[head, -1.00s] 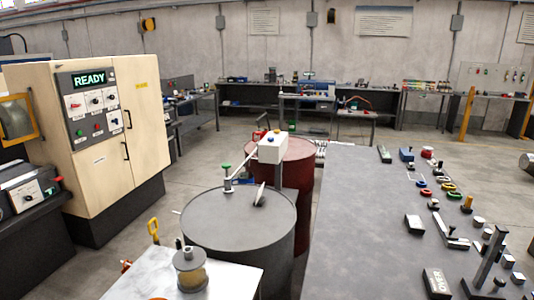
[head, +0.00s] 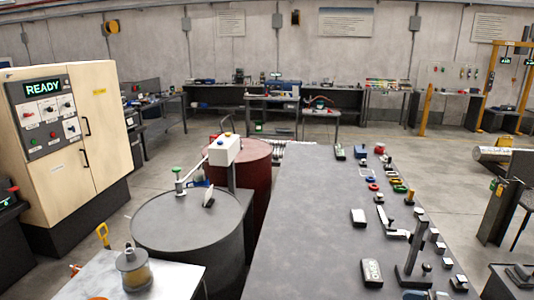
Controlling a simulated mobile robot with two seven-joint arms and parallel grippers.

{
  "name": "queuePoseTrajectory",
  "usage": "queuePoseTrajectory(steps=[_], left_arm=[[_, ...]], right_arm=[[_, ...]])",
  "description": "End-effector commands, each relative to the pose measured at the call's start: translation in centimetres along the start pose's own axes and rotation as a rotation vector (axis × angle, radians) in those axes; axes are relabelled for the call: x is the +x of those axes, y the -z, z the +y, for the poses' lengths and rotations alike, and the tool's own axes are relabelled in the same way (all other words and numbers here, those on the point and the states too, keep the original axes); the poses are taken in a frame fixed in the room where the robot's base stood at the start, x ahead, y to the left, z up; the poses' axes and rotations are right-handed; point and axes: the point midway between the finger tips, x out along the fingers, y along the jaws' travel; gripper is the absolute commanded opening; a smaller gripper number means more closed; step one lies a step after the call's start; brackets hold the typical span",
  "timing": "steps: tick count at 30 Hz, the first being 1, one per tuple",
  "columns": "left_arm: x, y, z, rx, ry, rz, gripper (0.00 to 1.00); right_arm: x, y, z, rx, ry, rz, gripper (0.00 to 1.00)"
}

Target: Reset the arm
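Neither of my grippers and no part of my arms shows in the head view. A grey barrel (head: 188,232) stands left of the dark table, with a red barrel (head: 254,170) behind it. A white box (head: 224,149) with small knobs on top sits on a post by the barrels. A thin pale bar runs from near the box toward a short post with a green top (head: 177,171) on the grey barrel's lid. I cannot tell whether this bar is the arm named in the task.
A long dark table (head: 300,220) holds several small parts along its right side. A beige cabinet (head: 75,150) reading READY stands at left. A pale table (head: 80,280) with a yellowish jar (head: 134,272) is at front left. Open floor lies beyond the barrels.

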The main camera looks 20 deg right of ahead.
Motion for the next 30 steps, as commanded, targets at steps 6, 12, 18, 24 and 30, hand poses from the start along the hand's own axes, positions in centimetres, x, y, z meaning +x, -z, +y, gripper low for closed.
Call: queuePoseTrajectory(steps=[6,12,18,24,30], left_arm=[[0.1,0.1,0.4,-0.006,-0.004,0.005,0.43],[0.2,0.0,0.1,-0.001,-0.002,0.004,0.43],[0.3,-0.2,0.4,-0.005,-0.005,0.003,0.43],[0.3,-0.4,0.6,-0.006,-0.008,0.000,0.43],[0.4,-0.6,0.5,-0.005,-0.008,-0.001,0.43]], right_arm=[[5.8,-5.3,-5.4,0.007,-0.126,0.007,0.59],[11.1,-9.3,-11.4,0.022,-0.278,-0.033,0.59],[16.1,-12.3,-19.1,0.071,-0.475,-0.164,0.59],[18.2,-13.4,-25.4,0.147,-0.621,-0.366,0.59],[18.3,-13.6,-28.8,0.206,-0.674,-0.514,0.59]])
